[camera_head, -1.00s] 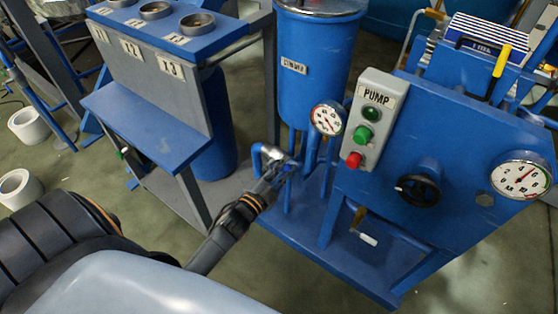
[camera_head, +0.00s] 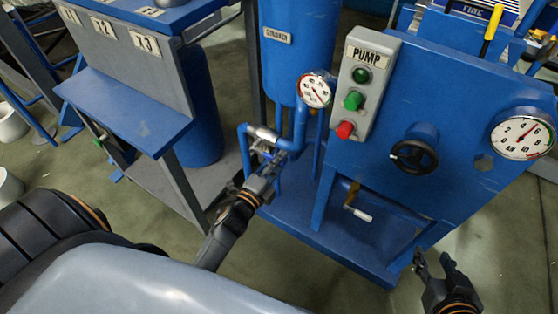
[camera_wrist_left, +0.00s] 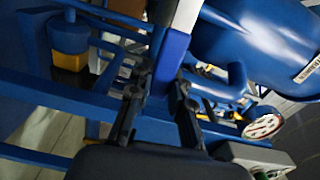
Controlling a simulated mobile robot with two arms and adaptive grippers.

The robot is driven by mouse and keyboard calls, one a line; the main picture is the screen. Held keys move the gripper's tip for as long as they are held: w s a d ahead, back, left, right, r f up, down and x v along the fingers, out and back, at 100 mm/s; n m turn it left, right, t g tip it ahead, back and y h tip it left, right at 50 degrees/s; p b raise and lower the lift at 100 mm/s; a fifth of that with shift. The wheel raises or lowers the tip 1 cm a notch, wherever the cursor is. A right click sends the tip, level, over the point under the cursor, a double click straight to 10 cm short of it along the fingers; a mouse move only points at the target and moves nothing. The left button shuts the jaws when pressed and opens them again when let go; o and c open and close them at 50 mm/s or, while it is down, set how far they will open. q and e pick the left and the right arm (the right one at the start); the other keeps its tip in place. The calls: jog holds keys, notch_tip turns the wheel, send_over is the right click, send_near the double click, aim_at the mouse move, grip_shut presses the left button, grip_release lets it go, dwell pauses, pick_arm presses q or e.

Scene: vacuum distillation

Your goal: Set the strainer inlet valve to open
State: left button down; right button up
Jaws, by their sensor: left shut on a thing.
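The blue strainer tank (camera_head: 300,65) stands upright at the top centre in the head view, with a nameplate on its front. A bent blue pipe (camera_head: 243,150) with a silvery valve part (camera_head: 264,133) sits below it. My left gripper (camera_head: 268,158) is at this valve. In the left wrist view its fingers (camera_wrist_left: 160,92) are shut on a blue valve handle (camera_wrist_left: 172,52), which has a pale part above it. The fingers partly hide the handle, and its exact angle is hard to tell. My right gripper (camera_head: 434,260) is open and empty at the lower right.
A pump button box (camera_head: 363,85) and a round gauge (camera_head: 317,92) are right of the valve. A black handwheel (camera_head: 414,157) and a larger gauge (camera_head: 523,134) sit on the blue panel. A blue shelf (camera_head: 125,110) stands left.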

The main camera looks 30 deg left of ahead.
pick_arm(q)
jog(key=shift+f, duration=0.15)
pick_arm(e)
jog(key=shift+w+a+r+t, duration=0.15)
jog(key=shift+w+r+t, duration=0.1)
jog(key=shift+t, duration=0.05)
pick_arm(q)
jog(key=c, duration=1.2)
grip_release()
jog(key=s, duration=1.2)
jog(key=shift+a, duration=0.45)
